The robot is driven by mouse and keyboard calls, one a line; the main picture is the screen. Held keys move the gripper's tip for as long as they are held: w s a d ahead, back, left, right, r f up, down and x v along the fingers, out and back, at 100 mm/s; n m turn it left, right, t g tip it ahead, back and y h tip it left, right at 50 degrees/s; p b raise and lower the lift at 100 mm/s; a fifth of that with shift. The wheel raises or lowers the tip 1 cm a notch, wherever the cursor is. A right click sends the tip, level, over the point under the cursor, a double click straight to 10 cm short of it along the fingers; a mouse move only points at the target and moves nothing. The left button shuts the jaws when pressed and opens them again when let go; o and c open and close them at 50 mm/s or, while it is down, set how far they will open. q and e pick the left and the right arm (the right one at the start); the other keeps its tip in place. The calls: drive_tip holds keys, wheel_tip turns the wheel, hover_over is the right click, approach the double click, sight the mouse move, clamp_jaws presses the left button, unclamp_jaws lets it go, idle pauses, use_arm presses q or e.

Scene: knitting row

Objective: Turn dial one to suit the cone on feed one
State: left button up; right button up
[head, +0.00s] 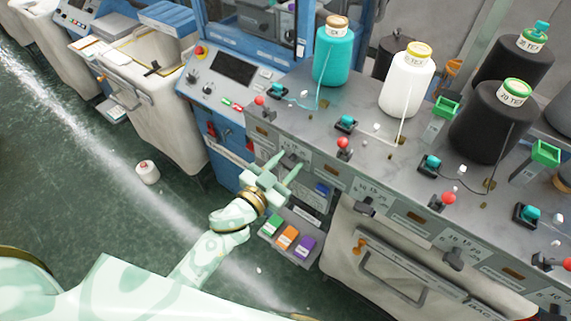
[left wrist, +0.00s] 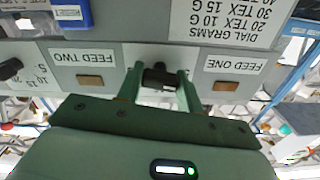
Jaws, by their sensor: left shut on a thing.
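My left gripper (head: 283,166) is at the machine's front panel, below the teal cone (head: 334,55), with its fingers shut on a dark dial knob. In the left wrist view, upside down, the knob, dial one (left wrist: 158,76), sits between the fingertips, beside the "FEED ONE" label (left wrist: 234,64). The fingers hide most of its scale, so its setting cannot be read. A chart (left wrist: 225,22) pairs 20 TEX with 10 G and 30 TEX with 15 G. The teal cone stands upright with a tan-topped label, too small to read. My right gripper is not in view.
A white cone (head: 407,82) and black cones (head: 487,125) stand along the machine top. Other dials (head: 365,206) line the panel to the right. A tray with coloured blocks (head: 287,238) sits below my gripper.

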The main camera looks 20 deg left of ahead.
use_arm(q)
drive_tip(key=shift+m, duration=0.4)
drive_tip(key=m, duration=0.3)
drive_tip(key=shift+m+b, duration=0.3)
drive_tip(key=shift+m, duration=1.7)
drive_tip(key=o, duration=1)
drive_tip(key=shift+s, duration=0.1)
